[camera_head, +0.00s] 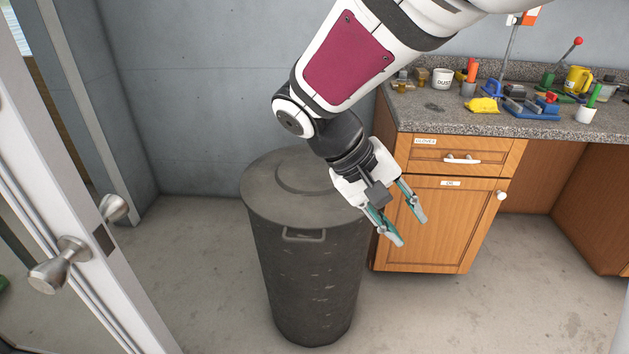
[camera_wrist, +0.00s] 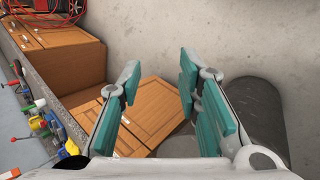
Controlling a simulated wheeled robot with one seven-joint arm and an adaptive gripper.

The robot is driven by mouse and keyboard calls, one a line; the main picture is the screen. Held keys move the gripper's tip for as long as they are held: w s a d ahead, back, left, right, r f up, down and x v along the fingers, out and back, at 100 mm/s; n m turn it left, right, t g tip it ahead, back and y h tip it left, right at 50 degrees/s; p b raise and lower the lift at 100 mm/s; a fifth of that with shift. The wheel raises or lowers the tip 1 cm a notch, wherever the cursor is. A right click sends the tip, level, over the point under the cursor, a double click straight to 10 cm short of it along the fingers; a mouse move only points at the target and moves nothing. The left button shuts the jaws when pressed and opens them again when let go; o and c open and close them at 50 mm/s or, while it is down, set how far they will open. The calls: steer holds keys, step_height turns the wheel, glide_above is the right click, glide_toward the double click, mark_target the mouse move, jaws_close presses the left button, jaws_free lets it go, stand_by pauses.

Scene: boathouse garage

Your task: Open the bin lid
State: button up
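A dark grey round bin (camera_head: 307,280) stands upright on the floor, left of the wooden cabinet. Its flat grey lid (camera_head: 290,188) lies closed on top. A small handle (camera_head: 304,235) shows on the bin's front, just below the lid. My gripper (camera_head: 408,231) is open and empty, above and in front of the lid's right side, with its fingers pointing down to the right. In the wrist view my gripper (camera_wrist: 160,75) has its teal fingers spread apart. The bin (camera_wrist: 252,105) shows there behind the right finger, partly hidden.
A wooden cabinet (camera_head: 437,225) with a drawer and door stands right of the bin. Its stone counter (camera_head: 430,112) holds tools, a white mug and a yellow cup. A white door (camera_head: 75,230) with knobs is at the left. The floor in front is clear.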

steer(key=w+a+f+t+h+b, duration=0.1)
steer(key=w+a+f+h+b, duration=0.2)
steer(key=w+a+f, duration=0.3)
steer(key=n+t+h+b, duration=0.45)
steer(key=t+b, duration=0.45)
steer(key=t, duration=0.3)
glide_toward(304, 240)
steer(key=shift+y, duration=0.35)
steer(key=b+x, duration=0.3)
steer(key=x, duration=0.7)
steer(key=shift+w+f, duration=0.1)
steer(key=shift+w, duration=0.05)
jaws_close()
